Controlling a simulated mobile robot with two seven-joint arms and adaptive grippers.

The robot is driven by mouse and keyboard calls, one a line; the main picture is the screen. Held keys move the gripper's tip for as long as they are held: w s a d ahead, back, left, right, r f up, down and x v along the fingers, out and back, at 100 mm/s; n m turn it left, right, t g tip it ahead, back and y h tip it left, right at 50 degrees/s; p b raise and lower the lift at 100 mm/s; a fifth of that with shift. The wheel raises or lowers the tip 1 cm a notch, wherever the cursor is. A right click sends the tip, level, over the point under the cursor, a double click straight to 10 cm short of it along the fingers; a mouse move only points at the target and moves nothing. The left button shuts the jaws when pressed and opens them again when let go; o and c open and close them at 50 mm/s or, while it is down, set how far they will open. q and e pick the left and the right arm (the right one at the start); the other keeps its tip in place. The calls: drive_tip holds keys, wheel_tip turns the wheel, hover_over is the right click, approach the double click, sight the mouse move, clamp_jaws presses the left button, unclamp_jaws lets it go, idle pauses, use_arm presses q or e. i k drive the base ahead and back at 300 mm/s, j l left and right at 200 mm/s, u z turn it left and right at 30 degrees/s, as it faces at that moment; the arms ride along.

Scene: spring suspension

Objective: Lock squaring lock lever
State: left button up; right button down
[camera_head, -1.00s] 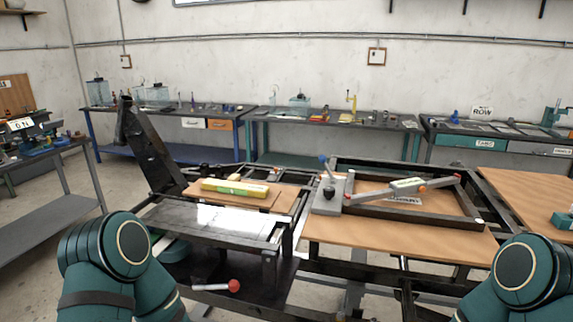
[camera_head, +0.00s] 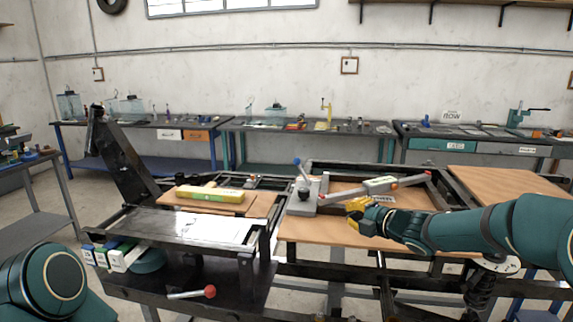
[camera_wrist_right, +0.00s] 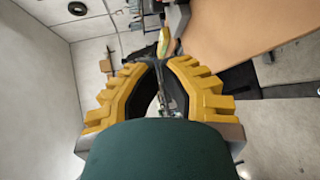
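Two levers show in the head view, and I cannot tell which is the squaring lock lever. A blue-knobbed lever (camera_head: 302,172) stands tilted on a grey plate (camera_head: 310,203) on the dark frame. A red-knobbed lever (camera_head: 190,294) lies nearly level low at the front of the left bench. My right gripper (camera_head: 352,209), with yellow fingers, is just right of the grey plate, above the wooden board and apart from both levers. In the right wrist view its fingertips (camera_wrist_right: 159,62) come together with nothing visible held. My left gripper is out of view.
A yellow-green box (camera_head: 210,194) rests on the left wooden board. A dark slanted post (camera_head: 122,152) rises at left. The right wooden board (camera_head: 320,231) has free room.

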sight(296, 161)
drive_tip(key=i+j, duration=0.65)
drive_tip(key=i, duration=0.15)
